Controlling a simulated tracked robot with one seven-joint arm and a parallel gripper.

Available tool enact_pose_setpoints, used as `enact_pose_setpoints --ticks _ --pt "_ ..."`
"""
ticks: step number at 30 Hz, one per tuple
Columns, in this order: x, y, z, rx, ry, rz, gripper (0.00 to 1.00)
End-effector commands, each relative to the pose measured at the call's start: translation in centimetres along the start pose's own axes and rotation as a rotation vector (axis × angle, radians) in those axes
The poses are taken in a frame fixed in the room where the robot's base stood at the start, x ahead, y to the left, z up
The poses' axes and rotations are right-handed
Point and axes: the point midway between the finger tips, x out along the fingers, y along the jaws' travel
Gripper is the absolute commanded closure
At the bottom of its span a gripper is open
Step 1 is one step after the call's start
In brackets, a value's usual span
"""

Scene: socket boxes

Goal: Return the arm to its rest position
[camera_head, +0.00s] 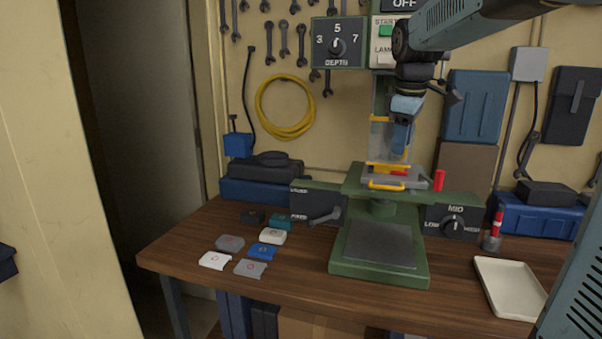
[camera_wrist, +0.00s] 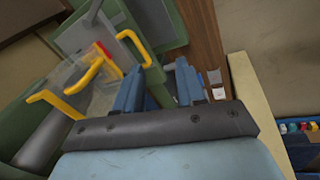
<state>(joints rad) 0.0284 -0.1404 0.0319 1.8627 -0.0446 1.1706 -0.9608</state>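My gripper (camera_head: 401,150) hangs pointing down in the head view, in front of the upper part of a green bench machine (camera_head: 420,268). In the wrist view its two blue fingers (camera_wrist: 158,88) stand apart with nothing held between them. A clear guard with a yellow handle (camera_head: 386,186) is close below the fingers in the head view. The guard's yellow bars also show in the wrist view (camera_wrist: 136,44), left of the fingers. I cannot tell whether the gripper touches the guard. My arm reaches in from the upper right.
Several small socket boxes and plates (camera_head: 267,250) lie on the wooden bench (camera_head: 200,240) left of the machine. A white tray (camera_head: 510,288) lies at the right. A depth dial panel (camera_head: 338,43) and hanging tools are on the wall. A knob panel (camera_head: 452,224) sits on the machine's right.

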Motion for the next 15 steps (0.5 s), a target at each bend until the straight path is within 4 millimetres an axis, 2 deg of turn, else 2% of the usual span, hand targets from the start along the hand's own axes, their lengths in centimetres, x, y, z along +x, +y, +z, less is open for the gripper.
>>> enact_pose_setpoints --ticks 1,7,15 --pt "-0.4 -1.5 0.9 0.054 0.011 0.013 0.61" --pt "-0.8 -6.7 4.2 0.288 0.058 0.049 0.61" --pt "0.3 -13.8 8.6 0.605 0.136 0.078 0.61"
